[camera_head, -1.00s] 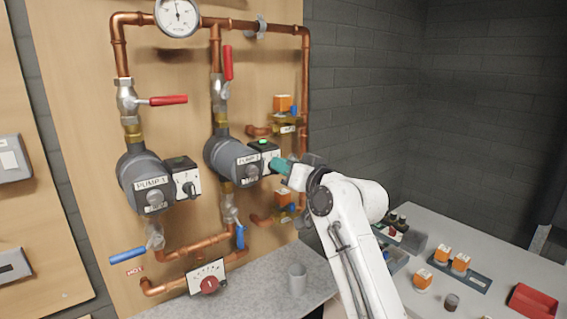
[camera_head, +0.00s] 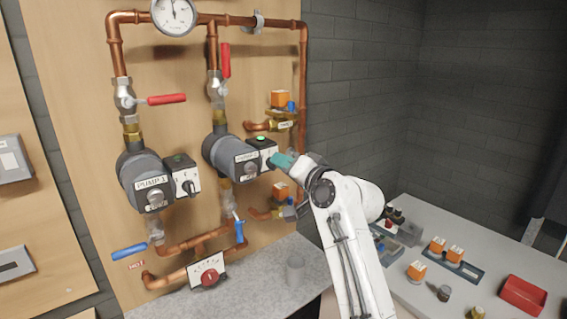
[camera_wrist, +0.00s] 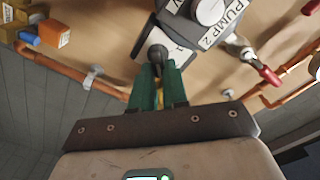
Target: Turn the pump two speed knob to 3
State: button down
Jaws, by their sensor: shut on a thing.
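Pump two (camera_head: 226,152) is a grey pump on the wooden board, with a black-and-white control box (camera_head: 262,147) on its right side and a green light on top. In the wrist view, the pump label (camera_wrist: 222,28) reads PUMP 2. The dark round speed knob (camera_wrist: 157,53) on the box face sits at the tips of my green fingers. My gripper (camera_head: 277,161) reaches the box from the right, and in the wrist view my gripper (camera_wrist: 157,68) is shut on the knob. The knob's pointer and the speed numbers cannot be read.
Pump one (camera_head: 146,180) with its box stands to the left. Copper pipes (camera_head: 303,90) and valves with a red lever (camera_head: 226,60) and a blue lever (camera_head: 240,231) surround pump two. A bench with parts is at right.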

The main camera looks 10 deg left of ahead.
jog(key=c, duration=1.1)
grip_release()
jog(key=shift+c, duration=0.2)
jog(key=b+v, duration=0.2)
jog(key=v, duration=0.9)
jog(key=shift+b, duration=0.4)
jog(key=shift+w+f, duration=0.1)
jog(key=s+d+f+g+h, duration=0.1)
jog(key=s+d+f+h, duration=0.3)
jog(key=f, duration=0.6)
jog(key=s+d+f+g+h, duration=0.1)
jog(key=s+d+f+g, duration=0.1)
jog(key=s+d+f, duration=0.6)
jog(key=s+d+f+g+h, duration=0.1)
jog(key=s+d+f+h, duration=0.15)
jog(key=f, duration=1.05)
jog(key=s+d+f+g+h, duration=0.1)
jog(key=s+d+f, duration=0.3)
jog(key=s, duration=0.6)
jog(key=s+d+f+g+h, duration=0.2)
jog(key=s+d+f+g, duration=0.2)
jog(key=s, duration=0.7)
jog(key=s+d+f+g+h, duration=0.2)
jog(key=s+d+f, duration=0.2)
jog(key=s, duration=0.7)
jog(key=shift+s+d+f+g, duration=0.25)
jog(key=shift+d+g, duration=0.15)
jog(key=shift+d, duration=0.2)
